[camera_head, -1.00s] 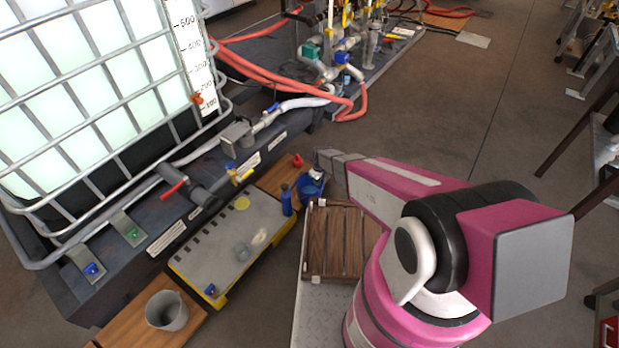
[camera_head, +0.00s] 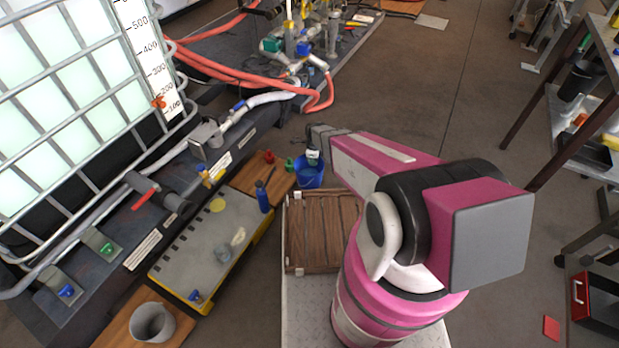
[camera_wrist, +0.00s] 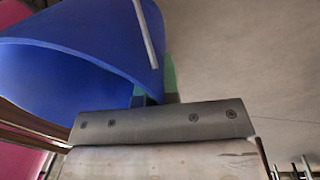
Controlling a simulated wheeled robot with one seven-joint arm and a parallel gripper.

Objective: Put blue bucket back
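The blue bucket (camera_head: 309,176) hangs at the end of my arm, below my gripper (camera_head: 313,158), in the head view. In the wrist view the bucket (camera_wrist: 75,50) fills the upper left, with its curved rim and a thin pale handle showing. My gripper (camera_wrist: 155,98) appears shut on the bucket's edge; the fingertips are partly hidden against the blue wall. I cannot tell exactly how far the bucket is above the floor.
A wooden board (camera_head: 255,184) with a green bottle (camera_head: 289,164) and a red item is left of the bucket. A yellow-edged grey tray (camera_head: 185,262), a blue bottle (camera_head: 262,197) and a grey bucket (camera_head: 152,323) lie nearer. A brown slatted crate (camera_head: 322,230) is below my arm.

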